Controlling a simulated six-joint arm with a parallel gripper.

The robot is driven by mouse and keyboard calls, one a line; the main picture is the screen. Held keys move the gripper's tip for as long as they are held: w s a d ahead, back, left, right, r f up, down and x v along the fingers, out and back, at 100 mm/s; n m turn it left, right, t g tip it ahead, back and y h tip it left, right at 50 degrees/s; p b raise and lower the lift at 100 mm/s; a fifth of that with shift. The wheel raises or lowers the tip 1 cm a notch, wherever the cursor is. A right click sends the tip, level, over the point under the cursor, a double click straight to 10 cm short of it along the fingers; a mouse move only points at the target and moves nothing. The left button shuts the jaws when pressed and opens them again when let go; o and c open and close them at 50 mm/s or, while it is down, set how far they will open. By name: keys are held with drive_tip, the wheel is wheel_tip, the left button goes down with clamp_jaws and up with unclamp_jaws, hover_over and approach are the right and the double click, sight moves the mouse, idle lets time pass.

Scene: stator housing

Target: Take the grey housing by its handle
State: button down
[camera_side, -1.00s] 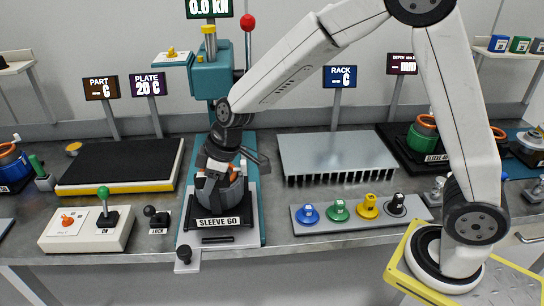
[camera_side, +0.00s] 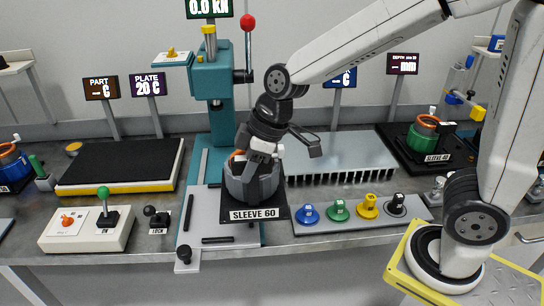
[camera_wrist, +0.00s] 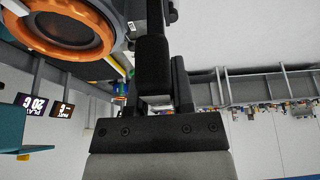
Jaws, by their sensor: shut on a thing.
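The grey housing (camera_side: 238,190) is a ribbed cup on a black base labelled SLEEVE 60. An orange ring shows at its top, and the wrist view shows this ring (camera_wrist: 102,38) at upper left. My gripper (camera_side: 263,150) is over the housing and shut on its dark handle (camera_wrist: 152,60), which shows between the fingers in the wrist view. The housing is upright, at the right side of the press's base plate (camera_side: 205,222). It appears raised, but its height over the bench is hard to judge. My gripper hides part of the handle and ring in the side view.
The teal press (camera_side: 212,85) stands behind left, with a red-knobbed lever (camera_side: 248,50). A grey finned rack (camera_side: 350,155) is behind right, and a row of coloured knobs (camera_side: 338,210) lies close to the right. A black-topped plate (camera_side: 120,165) and lever box (camera_side: 90,228) are left.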

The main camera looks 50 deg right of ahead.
sight(262, 164)
drive_tip(key=shift+s+d+r, duration=0.2)
drive_tip(key=shift+s+r, duration=0.2)
drive_tip(key=shift+s, duration=0.3)
drive_tip(key=shift+s+d+r, duration=0.15)
drive_tip(key=shift+s+r, duration=0.2)
drive_tip(key=shift+s, duration=0.3)
drive_tip(key=shift+d, duration=0.1)
